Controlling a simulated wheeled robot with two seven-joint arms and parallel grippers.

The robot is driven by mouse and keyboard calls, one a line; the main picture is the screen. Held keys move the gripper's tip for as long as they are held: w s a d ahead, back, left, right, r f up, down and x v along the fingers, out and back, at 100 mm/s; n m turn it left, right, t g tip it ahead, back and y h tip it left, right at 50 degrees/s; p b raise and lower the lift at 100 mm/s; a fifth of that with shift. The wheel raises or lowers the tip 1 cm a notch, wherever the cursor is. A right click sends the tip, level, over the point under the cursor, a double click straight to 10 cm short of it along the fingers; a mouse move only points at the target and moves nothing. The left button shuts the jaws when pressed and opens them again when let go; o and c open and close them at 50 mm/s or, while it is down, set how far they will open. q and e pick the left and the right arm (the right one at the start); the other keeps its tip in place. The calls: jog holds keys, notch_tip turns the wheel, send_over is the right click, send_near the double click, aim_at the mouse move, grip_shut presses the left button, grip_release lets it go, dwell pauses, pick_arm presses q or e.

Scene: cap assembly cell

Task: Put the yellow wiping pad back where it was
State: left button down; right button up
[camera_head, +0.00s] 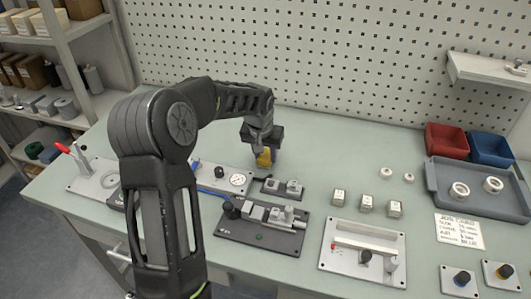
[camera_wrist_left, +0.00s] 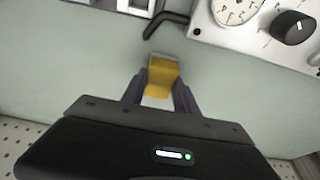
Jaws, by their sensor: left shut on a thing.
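The yellow wiping pad (camera_head: 264,159) is between the fingers of my left gripper (camera_head: 262,150), over the back middle of the green bench. In the left wrist view the pad (camera_wrist_left: 162,74) is yellow with a pale end, and the two dark fingers of my left gripper (camera_wrist_left: 161,92) are shut on its sides. The pad points down toward the bench top. I cannot tell whether its lower end touches the bench. My right gripper is not in view.
A dark holder with two grey blocks (camera_head: 282,187) stands just in front of the pad. A light plate with a dial (camera_head: 238,180) is to its left. A black bent rod (camera_wrist_left: 166,20) lies near the pad. Clear bench (camera_head: 325,160) lies to the right; a pegboard (camera_head: 330,60) stands behind.

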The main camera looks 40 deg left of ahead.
pick_arm(q)
jog(key=shift+f, duration=0.2)
jog(key=c, duration=0.9)
grip_release()
jog(key=shift+r, duration=0.1)
jog(key=shift+c, duration=0.2)
jog(key=shift+r, duration=0.1)
jog(key=b+v, duration=0.1)
jog(key=v, duration=1.1)
